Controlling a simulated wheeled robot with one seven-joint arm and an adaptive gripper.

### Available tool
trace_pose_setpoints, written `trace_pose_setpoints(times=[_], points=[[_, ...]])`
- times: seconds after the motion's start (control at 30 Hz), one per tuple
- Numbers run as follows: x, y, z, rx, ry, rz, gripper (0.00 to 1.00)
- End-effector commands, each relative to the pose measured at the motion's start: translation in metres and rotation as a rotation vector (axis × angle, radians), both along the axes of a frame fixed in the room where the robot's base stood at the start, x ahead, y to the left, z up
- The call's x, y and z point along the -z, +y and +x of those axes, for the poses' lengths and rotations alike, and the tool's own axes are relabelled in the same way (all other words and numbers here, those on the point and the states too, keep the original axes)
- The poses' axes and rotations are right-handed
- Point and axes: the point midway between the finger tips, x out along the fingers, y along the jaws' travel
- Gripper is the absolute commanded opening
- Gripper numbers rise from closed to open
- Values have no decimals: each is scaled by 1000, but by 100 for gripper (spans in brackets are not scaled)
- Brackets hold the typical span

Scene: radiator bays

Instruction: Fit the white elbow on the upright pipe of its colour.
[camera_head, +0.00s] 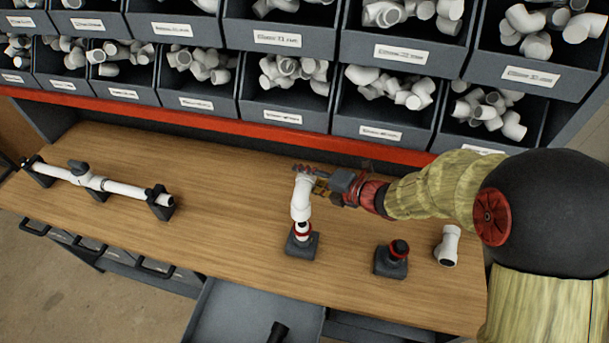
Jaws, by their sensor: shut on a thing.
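The white elbow (300,197) is in the middle of the view. My gripper (315,182) comes from the right and is shut on its upper part. The elbow's lower end points down, in line with the white upright pipe (301,229), which stands in a dark square base and has a red ring. The elbow's lower end is at the pipe's top; I cannot tell whether it is around the pipe or just above it. A black upright pipe (399,248), also with a red ring, stands in another dark base to the right.
A loose white fitting (449,244) stands on the bench (225,215) at the right. A white pipe with a valve (98,182) rests on dark supports at the left. Bins of fittings (285,100) line the back. An open drawer (228,315) holds a dark piece.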

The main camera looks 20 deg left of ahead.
Motion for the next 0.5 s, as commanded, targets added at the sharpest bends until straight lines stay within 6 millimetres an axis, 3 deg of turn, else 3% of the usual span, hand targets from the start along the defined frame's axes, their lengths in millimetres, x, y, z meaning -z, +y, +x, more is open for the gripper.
trace_pose_setpoints(times=[0.5], points=[[30,0,0,0,0,1,12]])
